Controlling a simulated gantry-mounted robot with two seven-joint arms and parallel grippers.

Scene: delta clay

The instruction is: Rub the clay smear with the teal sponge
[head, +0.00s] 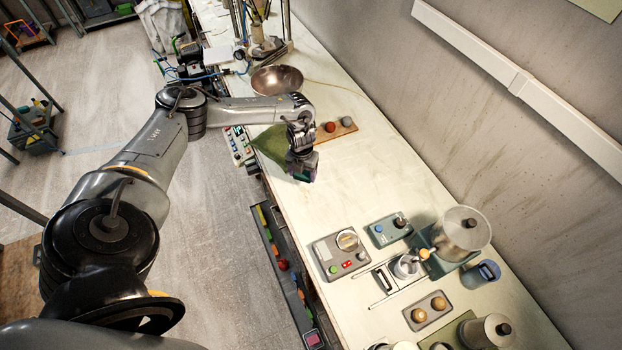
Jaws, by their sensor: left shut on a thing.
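My left gripper (302,170) points down over the long pale bench, close to its front edge. It is shut on a small dark teal thing, which I take to be the teal sponge (306,176). The fingers hide most of the sponge. It is low over the bench top, but I cannot tell whether it touches. I cannot make out the clay smear; it may be hidden under the gripper or too faint. My right gripper is not in view.
A green cloth-like thing (268,147) lies beside the gripper. Behind are a wooden board with two knobs (340,129) and a metal bowl (277,79). Control boxes (341,255) and a metal pot (461,230) stand nearer. The bench between is clear.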

